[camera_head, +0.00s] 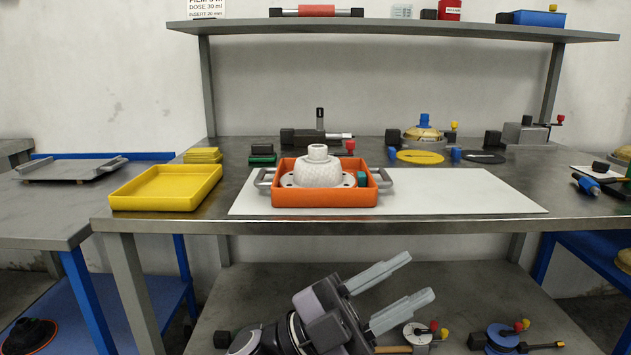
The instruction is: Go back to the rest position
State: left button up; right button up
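My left gripper (421,275) is low in the head view, in front of the workbench (420,226) and below its top. Its two pale fingers are spread apart with nothing between them, pointing up and to the right. The lower shelf shows behind it. My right gripper is not in the picture. On the bench, an orange tray (325,198) with grey side handles stands on a white mat (450,193). A white speckled dome-shaped part (318,170) sits in the tray. The gripper is apart from all of these.
A yellow tray (166,188) stands left of the mat. Clamp-like devices and flat discs line the bench's back. An upper shelf (400,29) spans above. The lower shelf (255,290) holds small tools, including a blue round one (503,337). The mat's right part is bare.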

pick_arm(q)
jog(key=w+a+f+n+t+y, duration=0.3)
jog(key=a+f+n+t+y, duration=1.05)
jog(key=f+n+t, duration=0.5)
jog(key=s+a+f+n+g+y, duration=0.6)
jog(key=s+a+f+g+y, duration=0.15)
jog(key=s+a+f, duration=0.45)
jog(key=s+a+r+g+p, duration=0.1)
jog(key=r+p, duration=0.5)
jog(key=p, duration=0.6)
jog(key=s+a+r+n+y+p, duration=0.1)
jog(key=a+r+p, duration=0.1)
jog(key=r+p, duration=0.5)
jog(key=p, duration=0.5)
jog(key=shift+s+a+g+y+p, duration=0.25)
jog(key=shift+s+g+y+p, duration=0.05)
jog(key=shift+g+p, duration=0.1)
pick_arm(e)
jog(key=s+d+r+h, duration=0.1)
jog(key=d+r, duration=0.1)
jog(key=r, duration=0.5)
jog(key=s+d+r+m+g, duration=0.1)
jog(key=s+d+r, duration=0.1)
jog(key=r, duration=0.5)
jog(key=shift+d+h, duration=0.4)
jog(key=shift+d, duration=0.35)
pick_arm(q)
jog(key=shift+f+n, duration=0.1)
jog(key=shift+n, duration=0.15)
